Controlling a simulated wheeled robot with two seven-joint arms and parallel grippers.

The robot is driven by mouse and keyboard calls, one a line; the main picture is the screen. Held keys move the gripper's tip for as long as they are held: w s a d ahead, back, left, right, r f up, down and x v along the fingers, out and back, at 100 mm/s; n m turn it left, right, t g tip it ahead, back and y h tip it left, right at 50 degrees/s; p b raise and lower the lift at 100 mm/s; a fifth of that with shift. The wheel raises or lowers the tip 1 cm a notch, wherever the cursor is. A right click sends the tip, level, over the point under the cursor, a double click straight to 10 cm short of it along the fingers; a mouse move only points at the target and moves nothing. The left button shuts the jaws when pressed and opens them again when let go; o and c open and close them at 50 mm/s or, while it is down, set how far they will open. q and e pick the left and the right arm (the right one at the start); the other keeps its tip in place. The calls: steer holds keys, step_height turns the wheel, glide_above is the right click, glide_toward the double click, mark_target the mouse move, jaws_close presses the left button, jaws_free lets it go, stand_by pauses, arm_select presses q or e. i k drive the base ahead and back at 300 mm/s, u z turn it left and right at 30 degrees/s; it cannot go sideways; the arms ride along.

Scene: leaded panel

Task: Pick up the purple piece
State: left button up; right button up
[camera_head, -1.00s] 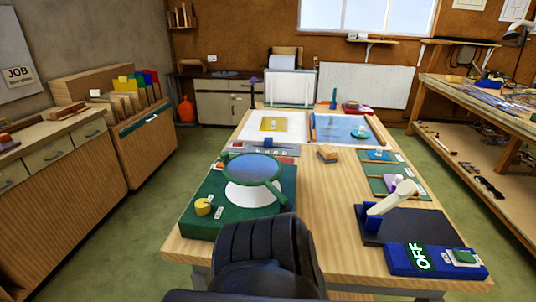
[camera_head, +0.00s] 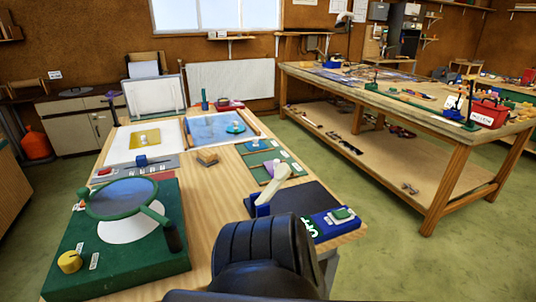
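A small purple piece (camera_head: 269,166) sits on the nearer green tray (camera_head: 289,168) on the right side of the wooden table.
A magnifier (camera_head: 121,199) on a green base fills the table's near left. A long workbench (camera_head: 404,112) stands at right, with green floor between.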

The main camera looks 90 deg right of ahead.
mark_target(270, 165)
steer(key=z, duration=2)
steer(key=i, duration=0.4)
steer(key=z, duration=1.7)
